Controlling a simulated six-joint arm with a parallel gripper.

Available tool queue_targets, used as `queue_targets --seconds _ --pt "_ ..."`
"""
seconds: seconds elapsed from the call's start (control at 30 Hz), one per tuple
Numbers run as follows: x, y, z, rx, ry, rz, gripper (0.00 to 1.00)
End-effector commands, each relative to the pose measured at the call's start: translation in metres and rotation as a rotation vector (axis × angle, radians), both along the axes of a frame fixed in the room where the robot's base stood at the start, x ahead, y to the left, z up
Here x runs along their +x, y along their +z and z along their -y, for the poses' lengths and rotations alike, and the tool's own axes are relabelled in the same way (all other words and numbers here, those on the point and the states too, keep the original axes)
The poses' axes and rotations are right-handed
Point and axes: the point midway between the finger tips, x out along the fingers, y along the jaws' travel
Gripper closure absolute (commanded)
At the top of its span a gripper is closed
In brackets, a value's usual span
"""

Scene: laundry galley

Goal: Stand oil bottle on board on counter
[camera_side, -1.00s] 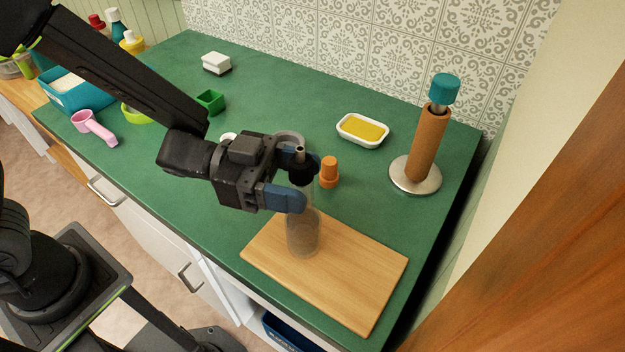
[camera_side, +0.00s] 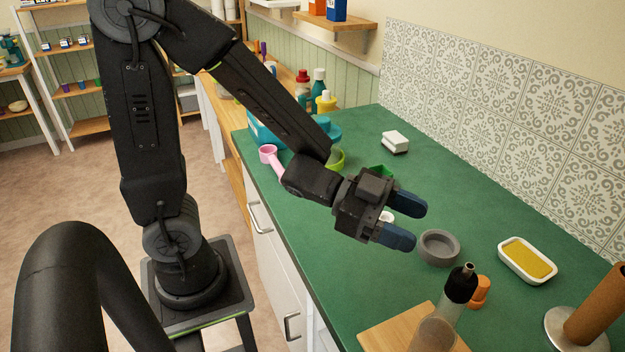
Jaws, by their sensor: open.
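The oil bottle (camera_side: 437,328), clear with a black neck and a metal spout, is at the bottom of the view over the wooden board (camera_side: 385,334). It appears upright, leaning in the picture much like the roll holder beside it. Its base is cut off by the frame's lower edge, so its contact with the board is hidden. My gripper (camera_side: 412,221) is open and empty, with its two blue fingers apart, above the green counter (camera_side: 345,235) up and left of the bottle. It is clear of the bottle.
A grey round dish (camera_side: 439,248) and an orange stopper (camera_side: 480,291) stand near the bottle. A white dish with a yellow sponge (camera_side: 527,261) and a brown roll on a holder (camera_side: 596,305) are to the right. A white block (camera_side: 395,142) lies farther back.

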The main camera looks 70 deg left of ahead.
Motion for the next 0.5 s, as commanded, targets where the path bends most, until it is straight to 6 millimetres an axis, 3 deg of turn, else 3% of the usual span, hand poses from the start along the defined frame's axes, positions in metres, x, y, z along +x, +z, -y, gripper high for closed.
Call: queue_targets --seconds 0.1,0.23,0.37,0.5 --pt "0.025 0.016 -0.036 0.123 0.279 -0.003 0.43" --pt "0.03 0.029 -0.079 0.221 0.557 -0.09 0.43" --pt "0.012 0.037 -0.114 0.275 0.776 -0.248 0.43" --pt "-0.026 0.039 -0.135 0.294 0.922 -0.477 0.43"
